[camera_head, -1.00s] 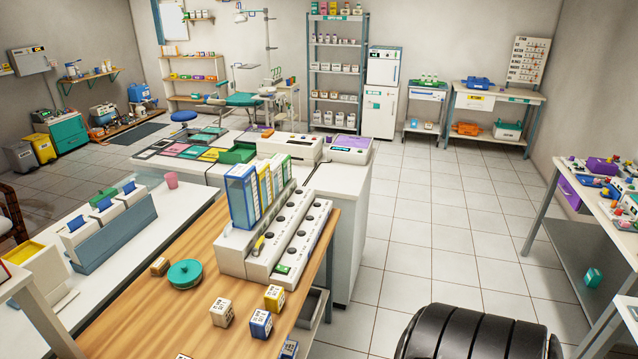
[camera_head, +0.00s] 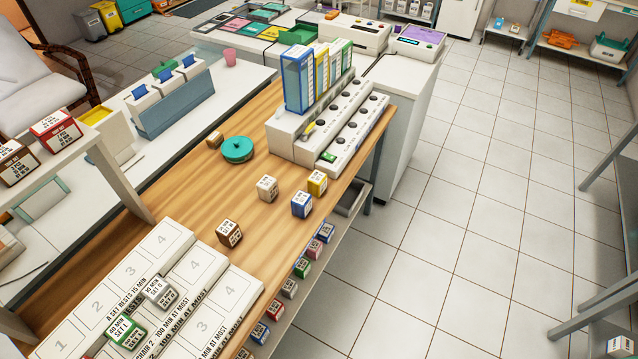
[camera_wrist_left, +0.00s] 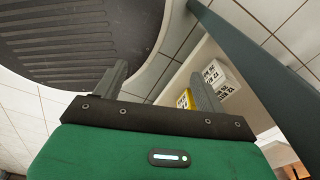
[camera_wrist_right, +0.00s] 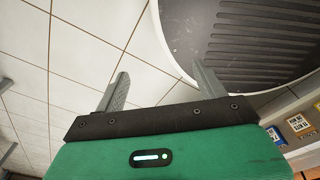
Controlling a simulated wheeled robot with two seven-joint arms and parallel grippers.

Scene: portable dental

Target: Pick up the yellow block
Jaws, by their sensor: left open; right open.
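The yellow block (camera_head: 317,183) has a white labelled face and stands on the wooden tabletop in the head view, near the table's right edge. A blue block (camera_head: 302,204) stands just in front of it and a cream block (camera_head: 267,188) to its left. Neither gripper shows in the head view. My left gripper (camera_wrist_left: 158,76) is open and empty; a yellow block (camera_wrist_left: 185,98) shows beyond its right finger, partly hidden. I cannot tell whether these are the same block.
A white rack (camera_head: 338,142) with binders stands behind the yellow block. A teal round lid (camera_head: 237,150) and a brown block (camera_head: 229,233) are on the table. Several blocks sit on a lower ledge along the table's right side. Tiled floor (camera_head: 470,200) to the right is clear.

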